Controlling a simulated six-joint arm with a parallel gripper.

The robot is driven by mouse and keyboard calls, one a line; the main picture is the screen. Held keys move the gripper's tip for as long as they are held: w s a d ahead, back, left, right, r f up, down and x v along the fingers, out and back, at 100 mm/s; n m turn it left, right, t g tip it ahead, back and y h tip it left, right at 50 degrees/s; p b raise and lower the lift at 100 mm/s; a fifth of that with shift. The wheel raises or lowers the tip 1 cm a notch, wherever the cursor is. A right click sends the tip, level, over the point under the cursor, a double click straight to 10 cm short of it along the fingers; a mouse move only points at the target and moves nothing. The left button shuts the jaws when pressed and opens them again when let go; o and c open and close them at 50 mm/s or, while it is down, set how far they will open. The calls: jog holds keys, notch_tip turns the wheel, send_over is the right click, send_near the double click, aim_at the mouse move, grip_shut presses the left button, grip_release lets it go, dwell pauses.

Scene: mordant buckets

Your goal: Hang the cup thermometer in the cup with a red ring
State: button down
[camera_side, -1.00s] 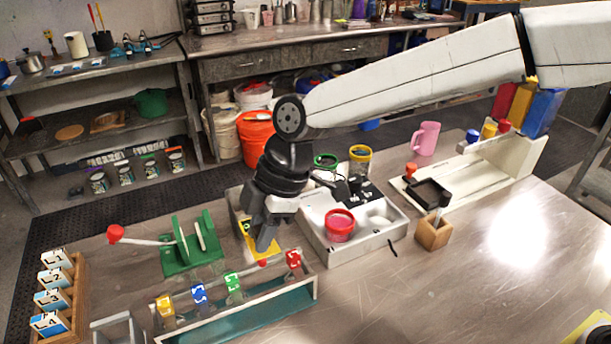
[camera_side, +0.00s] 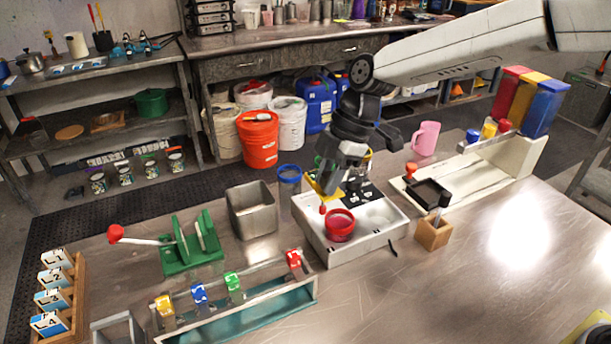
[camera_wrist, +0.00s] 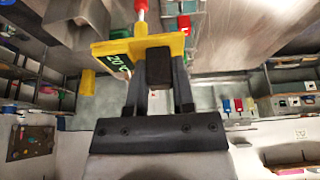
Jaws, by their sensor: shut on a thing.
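The cup thermometer is a yellow bracket with a dark display and a thin stem with a red tip. My gripper (camera_side: 326,186) is shut on it above the white tray unit, with the red tip (camera_side: 322,209) pointing down. In the wrist view the yellow bracket (camera_wrist: 113,47) sits across my gripper (camera_wrist: 158,75), with the stem (camera_wrist: 141,24) reaching away. The cup with a red ring (camera_side: 340,226) stands in the front of the white unit, with pink inside. The tip shows just left of and above its rim in the picture; I cannot tell their distance apart.
A cup with a blue ring (camera_side: 289,174) stands behind the unit (camera_side: 322,245). A cup with a yellow ring is mostly hidden by my gripper. A grey metal bin (camera_side: 252,210), green stand (camera_side: 190,250) and tag rack (camera_side: 240,305) lie left. A wooden block (camera_side: 432,234) is right.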

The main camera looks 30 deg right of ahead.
jog(key=d, duration=0.4)
jog(key=shift+w+d+r, duration=0.2)
jog(key=shift+w+d, duration=0.15)
jog(key=shift+f, duration=0.25)
jog(key=shift+f, duration=5.1)
jog(key=shift+c, duration=2)
grip_release()
